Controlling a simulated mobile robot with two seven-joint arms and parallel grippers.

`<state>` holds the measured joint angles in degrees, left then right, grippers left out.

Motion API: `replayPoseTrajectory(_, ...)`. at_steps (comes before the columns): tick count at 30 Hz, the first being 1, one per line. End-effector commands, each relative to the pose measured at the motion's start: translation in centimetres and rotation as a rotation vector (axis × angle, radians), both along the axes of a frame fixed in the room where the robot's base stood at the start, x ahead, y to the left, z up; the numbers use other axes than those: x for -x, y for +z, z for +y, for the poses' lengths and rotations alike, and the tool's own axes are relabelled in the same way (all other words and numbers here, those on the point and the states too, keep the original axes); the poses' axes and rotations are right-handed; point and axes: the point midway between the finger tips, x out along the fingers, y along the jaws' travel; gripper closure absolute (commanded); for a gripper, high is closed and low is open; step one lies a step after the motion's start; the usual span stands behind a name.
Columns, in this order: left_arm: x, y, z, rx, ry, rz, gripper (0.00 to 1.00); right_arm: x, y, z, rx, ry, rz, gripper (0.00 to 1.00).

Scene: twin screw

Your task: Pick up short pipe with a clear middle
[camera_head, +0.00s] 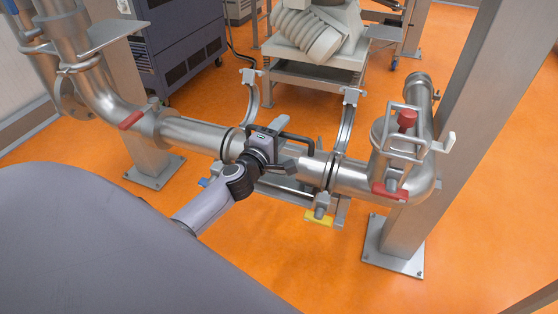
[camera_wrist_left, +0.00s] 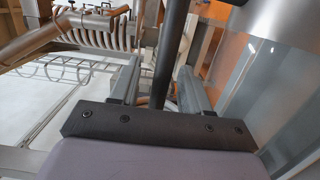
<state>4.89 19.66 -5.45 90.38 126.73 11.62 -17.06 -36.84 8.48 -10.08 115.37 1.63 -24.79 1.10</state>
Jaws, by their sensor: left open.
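The short pipe (camera_head: 305,170) is a shiny metal piece in the middle of the horizontal pipe line, between two dark-ringed joints. My left gripper (camera_head: 288,155) is over its left part and hides much of it; I cannot tell whether they touch. In the left wrist view the two grey fingers of the left gripper (camera_wrist_left: 158,85) stand apart, with a dark bar (camera_wrist_left: 168,50) showing between them. I cannot tell what that bar is. My right gripper is not in view.
Open hinged clamps stand up at the left joint (camera_head: 251,95) and right joint (camera_head: 346,120). Pipe with red handles continues on both sides, with a valve-like fitting (camera_head: 405,145) at right. Metal posts (camera_head: 470,130) stand nearby. Open orange floor (camera_head: 290,260) lies in front.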

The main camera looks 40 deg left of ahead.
Motion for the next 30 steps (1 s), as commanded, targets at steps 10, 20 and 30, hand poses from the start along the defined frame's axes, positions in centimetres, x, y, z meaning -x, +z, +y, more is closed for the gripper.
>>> replayPoseTrajectory(10,-0.9,0.0,0.02,0.0,-0.002,0.001,0.53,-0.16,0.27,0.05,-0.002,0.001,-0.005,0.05)
replayPoseTrajectory(20,-0.88,0.0,0.03,0.0,-0.001,0.001,1.0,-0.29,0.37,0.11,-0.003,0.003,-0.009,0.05)
replayPoseTrajectory(30,-0.86,-0.02,0.04,0.0,-0.001,0.001,1.0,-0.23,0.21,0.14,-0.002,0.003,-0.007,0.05)
